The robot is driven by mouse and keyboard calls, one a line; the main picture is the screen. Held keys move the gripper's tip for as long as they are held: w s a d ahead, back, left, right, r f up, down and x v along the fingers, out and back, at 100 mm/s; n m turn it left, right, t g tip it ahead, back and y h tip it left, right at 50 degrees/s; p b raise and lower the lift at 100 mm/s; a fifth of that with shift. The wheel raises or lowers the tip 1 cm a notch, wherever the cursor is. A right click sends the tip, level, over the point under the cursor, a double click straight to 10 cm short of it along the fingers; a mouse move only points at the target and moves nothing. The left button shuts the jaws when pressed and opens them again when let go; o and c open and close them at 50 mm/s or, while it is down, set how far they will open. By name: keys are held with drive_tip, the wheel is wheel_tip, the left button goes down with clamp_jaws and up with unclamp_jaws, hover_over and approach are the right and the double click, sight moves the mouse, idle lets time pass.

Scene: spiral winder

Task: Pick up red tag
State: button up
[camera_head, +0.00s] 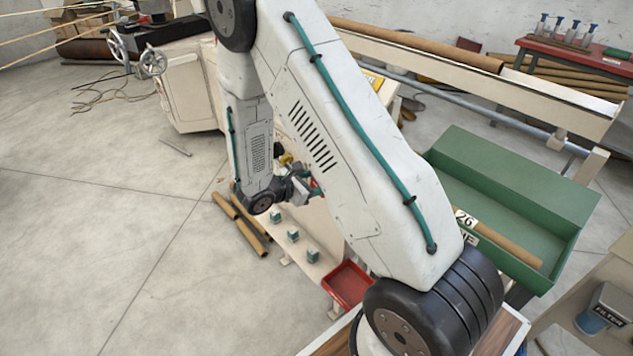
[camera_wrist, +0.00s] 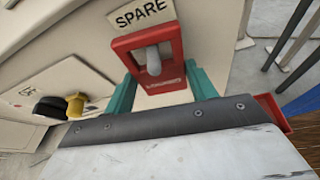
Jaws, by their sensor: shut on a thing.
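The red tag (camera_wrist: 160,82) is a red frame-shaped piece with a grey peg (camera_wrist: 153,62) showing through its opening. It is just below a label reading SPARE (camera_wrist: 142,14) on a cream machine face. My gripper (camera_wrist: 162,92) has its teal fingers shut on the tag's two sides. I cannot tell whether the tag is still on the peg. In the head view my gripper (camera_head: 304,190) is small beside the machine, partly hidden by my arm, with a bit of red at its tip.
In the wrist view a yellow knob (camera_wrist: 75,105) and a black knob (camera_wrist: 49,107) stick out at left. In the head view a red tray (camera_head: 348,284), several small teal blocks (camera_head: 292,235) and cardboard tubes (camera_head: 250,234) are nearby. A green bin (camera_head: 520,190) stands right.

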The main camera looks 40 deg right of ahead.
drive_tip(key=shift+r, duration=0.1)
drive_tip(key=shift+r, duration=0.55)
drive_tip(key=s+a, duration=0.1)
drive_tip(key=a, duration=1.7)
drive_tip(key=shift+s, duration=0.25)
drive_tip(key=shift+r, duration=0.15)
